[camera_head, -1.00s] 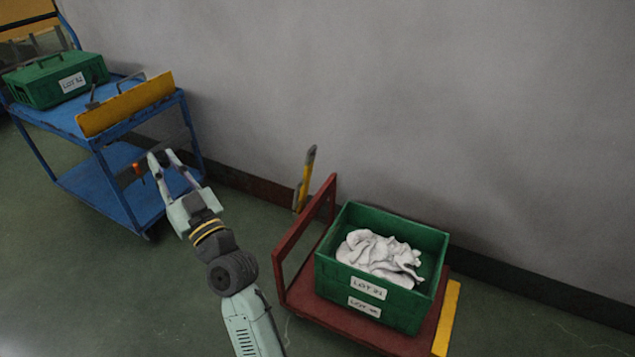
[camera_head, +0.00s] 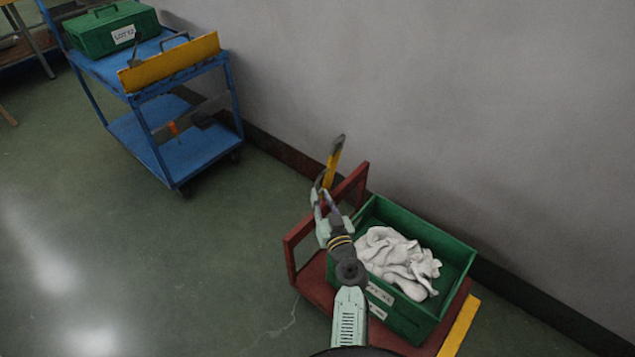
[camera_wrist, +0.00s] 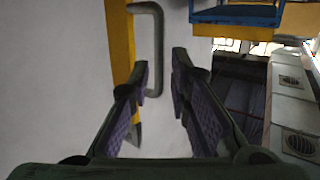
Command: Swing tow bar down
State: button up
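The tow bar (camera_head: 333,166) is a yellow bar with a dark grey top, standing near upright at the left end of the red cart (camera_head: 303,228). In the wrist view the yellow bar (camera_wrist: 121,45) carries a grey loop handle (camera_wrist: 157,45). My gripper (camera_head: 321,190) is beside the tow bar in the head view and overlaps its lower part. In the wrist view my gripper (camera_wrist: 161,70) is open, and the lower end of the handle shows between its fingers. The left finger covers part of the yellow bar. I cannot tell whether they touch.
A grey wall (camera_head: 450,110) is behind. A blue trolley (camera_head: 195,155) stands at the upper left. The floor on the left is clear.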

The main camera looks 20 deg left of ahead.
aim_at(317, 188)
jog(key=x, duration=0.5)
jog(key=shift+p, duration=0.4)
grip_shut()
